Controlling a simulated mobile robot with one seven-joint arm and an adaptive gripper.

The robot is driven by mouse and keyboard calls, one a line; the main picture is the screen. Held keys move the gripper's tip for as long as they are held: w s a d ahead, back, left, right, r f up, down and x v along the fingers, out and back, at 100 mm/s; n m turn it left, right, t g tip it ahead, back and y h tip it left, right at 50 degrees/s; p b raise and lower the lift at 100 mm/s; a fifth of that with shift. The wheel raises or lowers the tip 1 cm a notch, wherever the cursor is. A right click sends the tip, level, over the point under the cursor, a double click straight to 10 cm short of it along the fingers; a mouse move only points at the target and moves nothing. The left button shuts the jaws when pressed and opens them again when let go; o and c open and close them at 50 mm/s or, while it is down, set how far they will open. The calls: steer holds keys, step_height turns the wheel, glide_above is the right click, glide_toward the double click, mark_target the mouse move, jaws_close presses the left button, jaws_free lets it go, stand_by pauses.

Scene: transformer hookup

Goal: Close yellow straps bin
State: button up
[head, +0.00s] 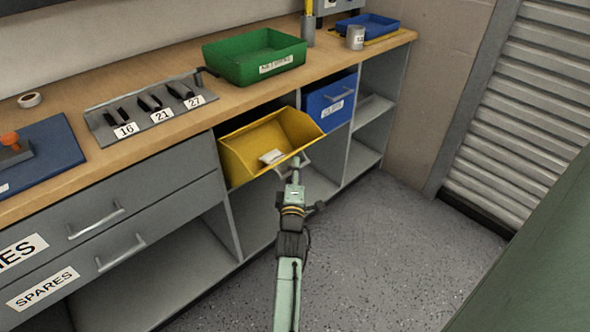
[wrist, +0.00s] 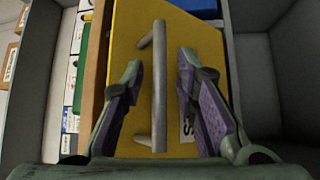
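The yellow bin (head: 240,150) is tilted out of its slot under the bench, open at the top, with a white item inside it. In the wrist view its yellow front (wrist: 185,30) fills the middle, with a grey bar handle (wrist: 159,85) running along it and part of a label partly hidden by a finger. My gripper (head: 297,165) is at the bin's front, by the handle. In the wrist view my gripper (wrist: 158,65) is open, one finger on each side of the handle, with gaps between. Contact with the bin's front cannot be told.
A blue bin (head: 328,104) sits shut to the right of the yellow one. Grey drawers (head: 130,208) are at the left, and open shelves (head: 370,108) at the right. A green tray (head: 238,63) and a socket rack (head: 150,108) are on the benchtop. The floor in front is clear.

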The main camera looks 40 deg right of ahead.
jaws_close()
stand_by(0.6)
